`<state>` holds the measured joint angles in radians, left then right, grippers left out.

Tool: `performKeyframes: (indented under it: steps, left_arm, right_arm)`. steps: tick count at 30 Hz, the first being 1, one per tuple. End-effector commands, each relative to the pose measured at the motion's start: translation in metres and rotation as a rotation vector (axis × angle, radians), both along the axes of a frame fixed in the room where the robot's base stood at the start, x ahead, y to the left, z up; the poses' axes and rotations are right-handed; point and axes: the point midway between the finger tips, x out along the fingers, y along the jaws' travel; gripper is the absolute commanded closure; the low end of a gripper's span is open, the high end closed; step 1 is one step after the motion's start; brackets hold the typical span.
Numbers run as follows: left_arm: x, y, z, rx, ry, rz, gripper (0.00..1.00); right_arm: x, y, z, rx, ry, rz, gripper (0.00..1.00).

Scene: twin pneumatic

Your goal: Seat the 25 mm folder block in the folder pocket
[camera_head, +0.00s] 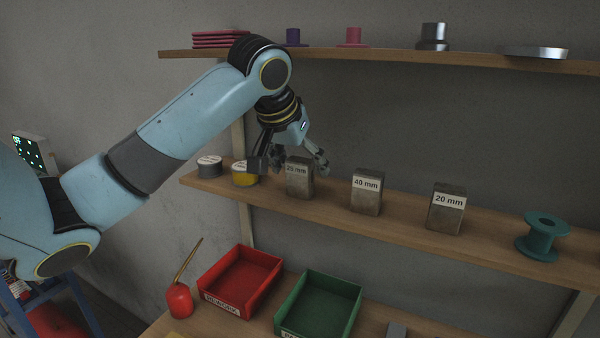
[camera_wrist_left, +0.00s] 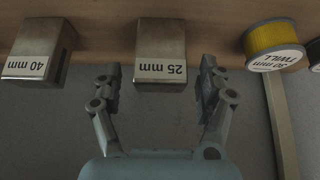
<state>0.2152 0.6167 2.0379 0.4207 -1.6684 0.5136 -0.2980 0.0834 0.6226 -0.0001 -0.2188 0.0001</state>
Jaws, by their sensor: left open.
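The 25 mm folder block (camera_head: 300,182) is a grey metal block with a white label, standing on the middle wooden shelf. In the left wrist view the 25 mm block (camera_wrist_left: 161,45) shows upside down, between and just beyond the fingertips. My left gripper (camera_head: 290,164) is open in front of the block; in the wrist view its fingers (camera_wrist_left: 160,85) stand apart on either side, with gaps. The 40 mm block (camera_head: 366,193) and the 20 mm block (camera_head: 446,210) stand to the right on the same shelf. I cannot make out a folder pocket. My right gripper is not in view.
A yellow tape roll (camera_head: 244,174) and a grey roll (camera_head: 210,166) stand left of the block. A teal spool (camera_head: 542,237) is at the shelf's right. Below are a red tray (camera_head: 270,290), a green tray (camera_head: 350,318) and a red oil can (camera_head: 179,300). An upper shelf (camera_head: 380,55) runs above.

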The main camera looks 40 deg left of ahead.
Motion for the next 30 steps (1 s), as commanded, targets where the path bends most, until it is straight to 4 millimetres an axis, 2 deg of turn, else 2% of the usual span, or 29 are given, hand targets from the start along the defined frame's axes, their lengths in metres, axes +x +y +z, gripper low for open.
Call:
performKeyframes:
  steps: [8, 24, 30]
  left_arm:
    - [0.0023, 0.0008, -0.0041, 0.002, -0.001, 0.000, 0.25]
    - [0.0024, 0.0008, -0.0032, 0.001, -0.002, -0.001, 0.94]
    - [0.0025, 0.0008, -0.0030, 0.001, -0.002, -0.001, 0.94]
  right_arm:
    - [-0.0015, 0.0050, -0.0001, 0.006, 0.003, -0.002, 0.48]
    - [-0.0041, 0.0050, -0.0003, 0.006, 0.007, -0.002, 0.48]
    - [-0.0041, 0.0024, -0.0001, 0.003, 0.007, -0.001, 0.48]
